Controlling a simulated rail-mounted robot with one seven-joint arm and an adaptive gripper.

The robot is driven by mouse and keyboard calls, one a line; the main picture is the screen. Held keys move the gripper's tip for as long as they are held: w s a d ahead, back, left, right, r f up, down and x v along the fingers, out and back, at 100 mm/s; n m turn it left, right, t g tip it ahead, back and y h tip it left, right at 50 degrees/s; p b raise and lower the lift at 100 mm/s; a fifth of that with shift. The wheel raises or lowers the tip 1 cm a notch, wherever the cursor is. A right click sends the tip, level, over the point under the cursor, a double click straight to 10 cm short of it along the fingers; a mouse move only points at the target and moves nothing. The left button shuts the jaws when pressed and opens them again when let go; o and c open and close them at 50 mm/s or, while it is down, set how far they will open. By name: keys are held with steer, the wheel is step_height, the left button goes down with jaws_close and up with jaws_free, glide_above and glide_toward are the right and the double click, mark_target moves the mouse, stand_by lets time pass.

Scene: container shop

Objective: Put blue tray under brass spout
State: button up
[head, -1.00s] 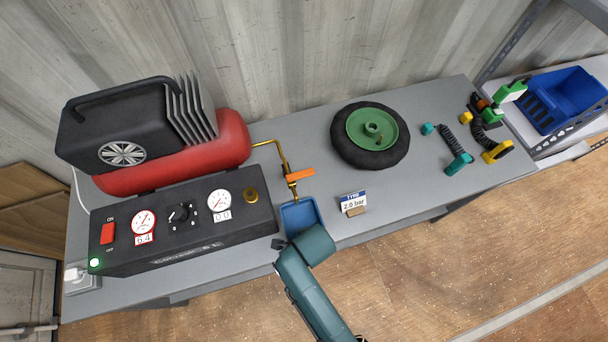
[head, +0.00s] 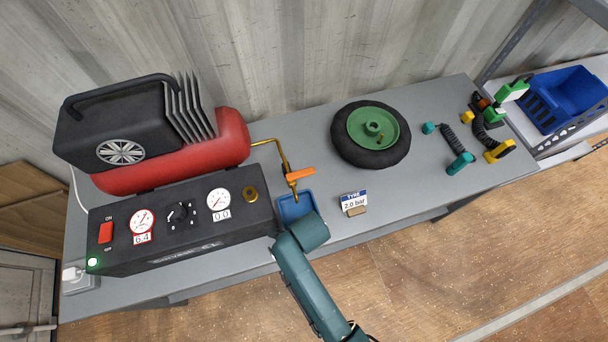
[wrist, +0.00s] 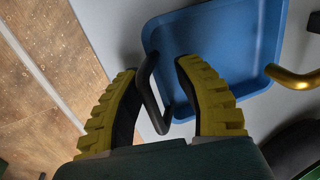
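The blue tray (head: 291,207) is a shallow square tray on the grey bench, at the front right corner of the black control box. It has a black loop handle (wrist: 152,93). The brass spout (head: 296,195) comes down over the tray. In the wrist view the brass spout (wrist: 292,78) reaches the tray's right rim, with its tip over it. My gripper (wrist: 165,82) has yellow ribbed fingers, one on each side of the handle. I cannot tell whether they press on it. In the head view my teal wrist covers the fingers and the tray's near part.
The black control box (head: 180,222) and red compressor (head: 180,160) stand left of the tray. An orange valve lever (head: 300,173) sits above the spout. A small sign (head: 353,202) stands to the right. A wheel (head: 371,136) lies behind. Bench around the sign is clear.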

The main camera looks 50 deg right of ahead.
steer(key=p+v, duration=0.3)
steer(key=v, duration=0.9)
steer(key=w+a+r+n+t, duration=0.2)
steer(key=w+r+n+t, duration=0.5)
steer(key=r, duration=0.6)
steer(key=w+a+r+n+t, duration=0.1)
steer(key=w+r+n+t, duration=0.35)
steer(key=w+r, duration=0.65)
steer(key=s+a+r+n+t, duration=0.2)
steer(key=r+n, duration=0.2)
steer(key=r, duration=0.5)
steer(key=s+a+r+n+t, duration=0.2)
steer(key=s+r+n+t, duration=0.1)
steer(key=r, duration=0.6)
steer(key=s+a+r+n+t+y, duration=0.1)
steer(key=r+n, duration=0.4)
steer(key=r, duration=0.5)
steer(key=shift+s+a+t, duration=0.65)
steer(key=shift+s+t, duration=0.05)
steer(key=shift+t, duration=0.55)
steer(key=shift+n, duration=0.25)
step_height(320, 180, up, 20)
steer(key=p, duration=1.9)
steer(key=shift+p, duration=0.3)
